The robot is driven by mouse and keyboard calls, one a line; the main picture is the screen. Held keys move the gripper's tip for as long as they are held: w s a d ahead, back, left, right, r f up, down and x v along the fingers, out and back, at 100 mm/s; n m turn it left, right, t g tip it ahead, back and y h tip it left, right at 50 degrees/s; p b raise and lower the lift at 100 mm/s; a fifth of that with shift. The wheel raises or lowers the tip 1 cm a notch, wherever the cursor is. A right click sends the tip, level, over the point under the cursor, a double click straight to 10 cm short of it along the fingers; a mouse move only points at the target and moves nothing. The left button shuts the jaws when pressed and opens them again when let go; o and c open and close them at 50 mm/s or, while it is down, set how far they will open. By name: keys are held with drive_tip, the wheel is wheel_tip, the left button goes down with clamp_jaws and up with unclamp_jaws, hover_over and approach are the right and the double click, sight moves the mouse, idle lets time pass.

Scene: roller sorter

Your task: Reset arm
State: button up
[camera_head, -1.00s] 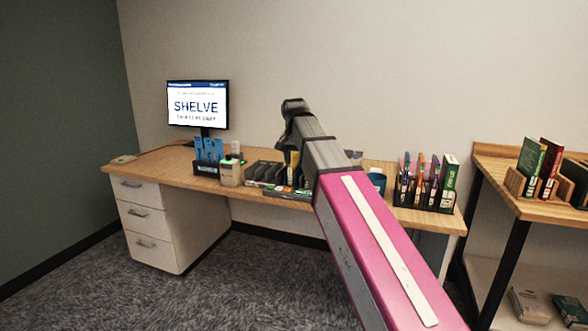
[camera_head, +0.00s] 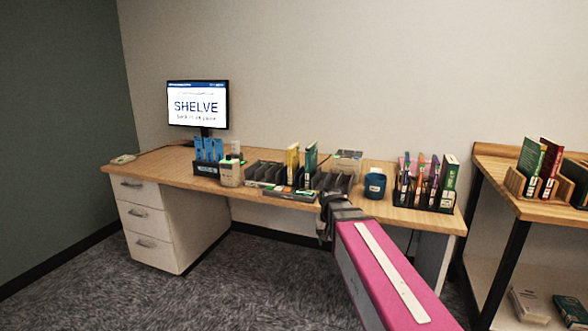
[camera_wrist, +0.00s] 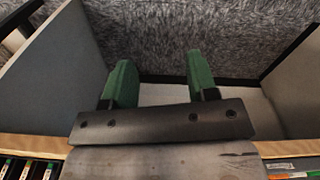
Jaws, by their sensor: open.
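My arm, with a pink link, reaches up from the lower right in the head view. Its dark wrist end (camera_head: 340,212) is at the desk's front edge; the fingers are hidden there. In the wrist view my gripper (camera_wrist: 158,75) shows two green fingers well apart, with nothing between them. They point down past the desk edge, over the grey carpet (camera_wrist: 225,40).
The desk (camera_head: 170,170) carries a monitor (camera_head: 198,104), a dark sorter (camera_head: 267,172) with two upright books, a blue mug (camera_head: 375,184) and a black book rack (camera_head: 425,196). A wooden shelf (camera_head: 487,180) stands at right. Carpet in front of the drawers is clear.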

drive_tip(key=s+d+f+n, duration=0.1)
drive_tip(key=s+d+f, duration=0.5)
drive_tip(key=s+f, duration=0.4)
wheel_tip(320, 180, down, 3)
drive_tip(key=shift+s+f+g, duration=0.2)
drive_tip(key=shift+s+g, duration=0.1)
drive_tip(key=shift+s, duration=0.05)
